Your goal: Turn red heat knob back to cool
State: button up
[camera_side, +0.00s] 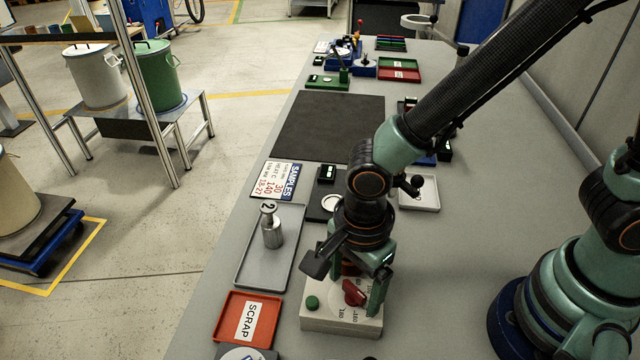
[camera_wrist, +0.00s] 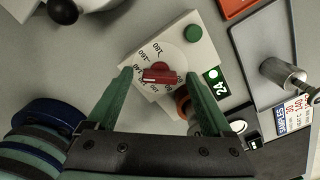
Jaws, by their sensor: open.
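The red heat knob (camera_side: 354,291) sits on the top of a white box (camera_side: 338,322) at the front of the bench. In the wrist view the knob (camera_wrist: 160,76) has its bar lying nearly left to right on a pale dial printed with numbers up to 180. Which number it points to is not clear. My gripper (camera_wrist: 156,77) is open, with its green fingers pointing down at the box, one to each side of the knob. Gaps show between the fingers and the knob in the wrist view. In the side view my gripper partly covers the box's back.
A green button (camera_wrist: 194,33) is on the same box, beside a green 24 display (camera_wrist: 217,82). An orange SCRAP tray (camera_side: 235,338) lies to the left. A grey tray (camera_side: 252,270) with a steel weight (camera_side: 271,230) is behind it. Bare bench is to the right.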

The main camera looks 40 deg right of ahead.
jog(key=shift+f, duration=0.1)
grip_shut()
